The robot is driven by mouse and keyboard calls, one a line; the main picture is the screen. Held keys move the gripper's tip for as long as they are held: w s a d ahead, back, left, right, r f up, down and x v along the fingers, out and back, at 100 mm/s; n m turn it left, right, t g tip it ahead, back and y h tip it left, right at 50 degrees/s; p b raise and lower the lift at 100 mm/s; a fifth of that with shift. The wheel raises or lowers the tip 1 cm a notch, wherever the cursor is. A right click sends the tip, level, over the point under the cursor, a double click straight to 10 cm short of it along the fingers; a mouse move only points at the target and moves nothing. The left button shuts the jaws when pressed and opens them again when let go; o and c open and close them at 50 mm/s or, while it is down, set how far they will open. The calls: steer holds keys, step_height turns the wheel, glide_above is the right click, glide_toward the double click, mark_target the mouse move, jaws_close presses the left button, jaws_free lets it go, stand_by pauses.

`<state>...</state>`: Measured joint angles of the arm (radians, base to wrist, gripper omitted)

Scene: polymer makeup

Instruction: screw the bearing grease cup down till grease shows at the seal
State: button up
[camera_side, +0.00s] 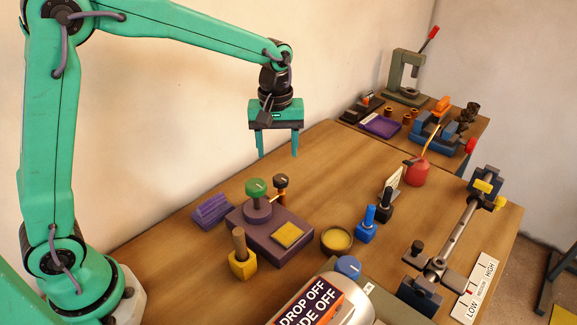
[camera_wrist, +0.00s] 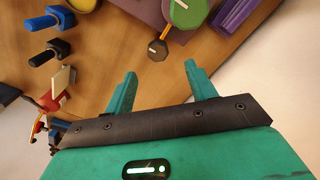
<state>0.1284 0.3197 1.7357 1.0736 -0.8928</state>
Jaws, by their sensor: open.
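A purple block (camera_side: 270,240) on the wooden table carries a round post with a green knob (camera_side: 256,187) and a yellow square. A smaller dark knob (camera_side: 280,181) on an orange stem stands at its back. I cannot tell for sure which knob is the grease cup; no grease is clearly visible at a seal. In the wrist view the green knob (camera_wrist: 186,10) is partly cut off at the top, with the dark knob (camera_wrist: 158,50) below it. My gripper (camera_side: 278,156) is open and empty, in the air above and behind the block; its fingers also show in the wrist view (camera_wrist: 160,70).
A purple slotted block (camera_side: 211,209), a yellow holder (camera_side: 243,263), a round dish (camera_side: 337,240) and a blue-handled piece (camera_side: 366,225) stand around it. A red oil can (camera_side: 418,171), a shaft on supports (camera_side: 452,237) and a press (camera_side: 405,80) are farther right.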

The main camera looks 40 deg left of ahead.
mark_target(280, 177)
steer(key=shift+w+d+f, duration=0.1)
steer(key=shift+w+f, duration=0.15)
steer(key=shift+f, duration=0.1)
steer(key=shift+f, duration=0.15)
steer(key=shift+f, duration=3.75)
steer(key=c, duration=1)
